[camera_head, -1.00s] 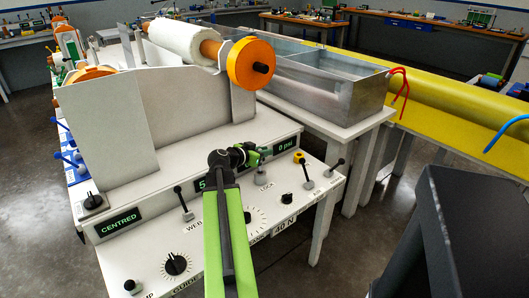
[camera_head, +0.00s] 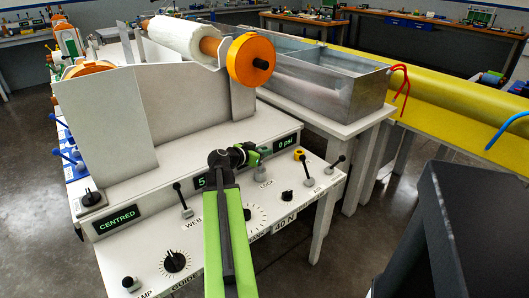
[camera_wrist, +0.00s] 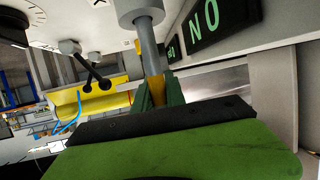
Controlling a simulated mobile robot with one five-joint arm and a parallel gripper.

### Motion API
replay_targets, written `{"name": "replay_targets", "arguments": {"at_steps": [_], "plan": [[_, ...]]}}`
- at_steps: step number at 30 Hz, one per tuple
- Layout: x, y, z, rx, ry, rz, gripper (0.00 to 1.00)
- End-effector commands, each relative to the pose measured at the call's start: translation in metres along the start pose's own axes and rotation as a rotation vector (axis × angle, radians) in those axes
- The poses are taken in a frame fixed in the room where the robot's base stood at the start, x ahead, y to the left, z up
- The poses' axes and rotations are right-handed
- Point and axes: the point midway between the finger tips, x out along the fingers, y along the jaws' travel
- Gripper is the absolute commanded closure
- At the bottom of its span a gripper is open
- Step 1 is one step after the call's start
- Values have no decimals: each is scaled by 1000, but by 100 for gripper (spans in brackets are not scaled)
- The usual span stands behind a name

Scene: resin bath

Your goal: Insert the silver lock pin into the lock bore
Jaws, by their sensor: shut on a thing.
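My gripper (camera_wrist: 158,92) is shut on the silver lock pin (camera_wrist: 151,50), a plain grey rod in the wrist view, with a yellow part showing between the green fingers. The pin's far end meets a wider grey collar (camera_wrist: 140,10), which appears to be the lock bore's boss. I cannot tell whether the tip is inside the bore or only in front of it. In the head view, my gripper (camera_head: 258,154) is over the panel by the LOCK label, just above a grey boss (camera_head: 262,173). The pin is too small to make out there.
The white control panel (camera_head: 150,255) carries levers and knobs. A black-handled lever (camera_head: 183,200) stands left of my gripper, and a yellow ring (camera_head: 299,153) lies to the right. Displays (camera_head: 286,142) line the riser behind. A roller with an orange disc (camera_head: 251,61) stands above.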

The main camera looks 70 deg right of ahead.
Motion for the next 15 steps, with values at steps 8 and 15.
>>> {"name": "replay_targets", "arguments": {"at_steps": [8, 15], "plan": [[3, 0, 8, 0, 0, 0, 100], [5, 0, 13, 0, 0, 0, 100]]}}
